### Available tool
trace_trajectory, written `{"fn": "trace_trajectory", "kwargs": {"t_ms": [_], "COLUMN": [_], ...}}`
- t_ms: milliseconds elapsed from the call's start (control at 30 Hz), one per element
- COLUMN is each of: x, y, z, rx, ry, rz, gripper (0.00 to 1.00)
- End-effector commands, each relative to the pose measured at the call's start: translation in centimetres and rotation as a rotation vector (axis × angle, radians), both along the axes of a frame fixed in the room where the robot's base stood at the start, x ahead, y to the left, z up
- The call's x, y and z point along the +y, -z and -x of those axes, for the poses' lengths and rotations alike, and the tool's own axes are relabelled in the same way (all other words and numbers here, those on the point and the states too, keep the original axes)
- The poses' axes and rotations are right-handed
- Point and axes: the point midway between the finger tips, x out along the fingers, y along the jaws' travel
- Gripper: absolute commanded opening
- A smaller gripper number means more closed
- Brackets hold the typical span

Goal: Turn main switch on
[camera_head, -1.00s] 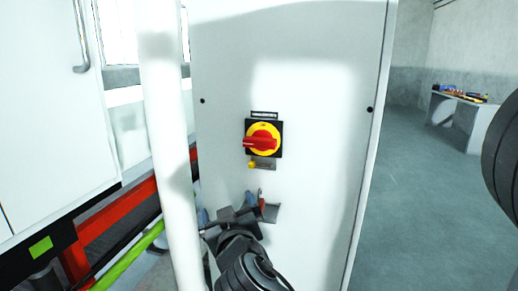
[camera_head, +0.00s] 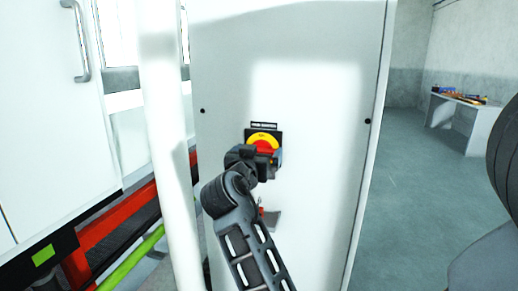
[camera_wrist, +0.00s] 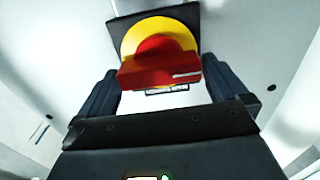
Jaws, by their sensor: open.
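The main switch (camera_head: 263,140) is a red rotary handle on a yellow disc with a black square plate, fixed to the white cabinet. In the head view my gripper (camera_head: 259,158) is in front of its lower part and hides much of the handle. In the wrist view the red handle (camera_wrist: 160,66) lies crosswise, with a white mark near its right end. My gripper (camera_wrist: 162,92) is open there, one finger at each side of the handle. I cannot tell whether the fingers touch it.
The white cabinet (camera_head: 310,190) front is mostly flat and clear. A white post (camera_head: 168,120) stands to its left, with a red rail (camera_head: 115,215) and a green bar (camera_head: 130,262) beyond. A bench (camera_head: 465,118) with small items stands far right. A grey holder (camera_head: 271,219) sits below the switch.

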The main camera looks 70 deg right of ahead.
Motion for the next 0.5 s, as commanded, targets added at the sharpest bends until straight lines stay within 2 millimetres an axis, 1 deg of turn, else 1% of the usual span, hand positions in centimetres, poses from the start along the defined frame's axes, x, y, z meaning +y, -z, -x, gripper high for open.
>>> {"fn": "trace_trajectory", "kwargs": {"t_ms": [33,133,433,500], "x": [-0.49,-1.07,-1.29,-1.28], "y": [-0.12,-0.03,0.06,0.05], "z": [-0.02,-0.05,-0.1,-0.11], "rx": [0.001,0.0,0.0,0.0], "ry": [0.001,0.0,-0.002,-0.002], "rz": [0.0,0.0,0.0,0.0], "gripper": [1.0,1.0,1.0,0.93]}}
